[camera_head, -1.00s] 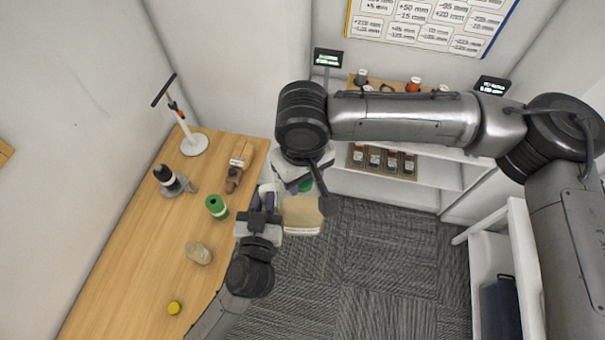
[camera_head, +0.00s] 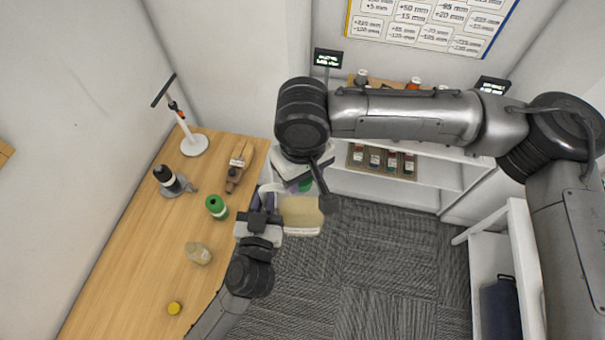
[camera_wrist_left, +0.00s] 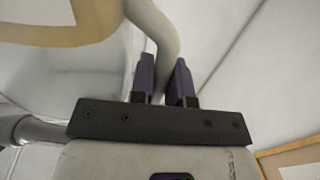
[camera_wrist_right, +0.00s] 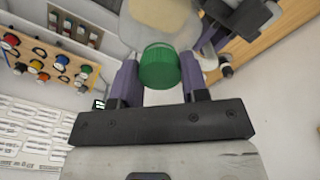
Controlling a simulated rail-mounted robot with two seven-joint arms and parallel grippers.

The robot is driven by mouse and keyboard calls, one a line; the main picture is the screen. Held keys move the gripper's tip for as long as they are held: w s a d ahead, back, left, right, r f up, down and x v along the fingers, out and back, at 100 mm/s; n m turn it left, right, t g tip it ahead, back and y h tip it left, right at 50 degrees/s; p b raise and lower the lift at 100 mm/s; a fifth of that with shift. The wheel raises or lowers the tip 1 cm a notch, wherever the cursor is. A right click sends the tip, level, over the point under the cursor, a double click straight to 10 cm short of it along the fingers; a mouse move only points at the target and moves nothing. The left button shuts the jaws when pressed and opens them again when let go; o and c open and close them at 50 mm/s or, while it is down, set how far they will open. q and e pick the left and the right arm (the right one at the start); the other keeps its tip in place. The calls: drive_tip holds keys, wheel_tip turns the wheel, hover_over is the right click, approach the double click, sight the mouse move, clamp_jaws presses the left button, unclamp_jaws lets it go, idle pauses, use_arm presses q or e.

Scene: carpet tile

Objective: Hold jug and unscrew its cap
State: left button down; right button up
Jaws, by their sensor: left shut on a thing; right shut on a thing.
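The jug (camera_head: 299,211) is a translucent container with pale tan contents, held clear of the table over the carpet. My left gripper (camera_wrist_left: 165,75) is shut on the jug's curved handle (camera_wrist_left: 162,38), with one purple finger on each side. The green ribbed cap (camera_wrist_right: 159,67) is at the jug's mouth, and a little of it shows in the head view (camera_head: 305,185). My right gripper (camera_wrist_right: 159,82) is shut on the cap from both sides. My right wrist hides much of the cap and neck in the head view. I cannot tell how far the cap is turned.
A wooden table (camera_head: 130,255) on the left holds a green-topped container (camera_head: 216,207), a pale bottle (camera_head: 198,253), a yellow cap (camera_head: 174,308), a dark bottle (camera_head: 167,176), a brown object (camera_head: 238,168) and a white stand (camera_head: 194,145). Shelves (camera_head: 440,175) stand behind. Carpet (camera_head: 370,270) is clear.

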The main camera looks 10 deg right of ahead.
drive_tip(key=shift+r, duration=0.8)
drive_tip(key=shift+r, duration=2)
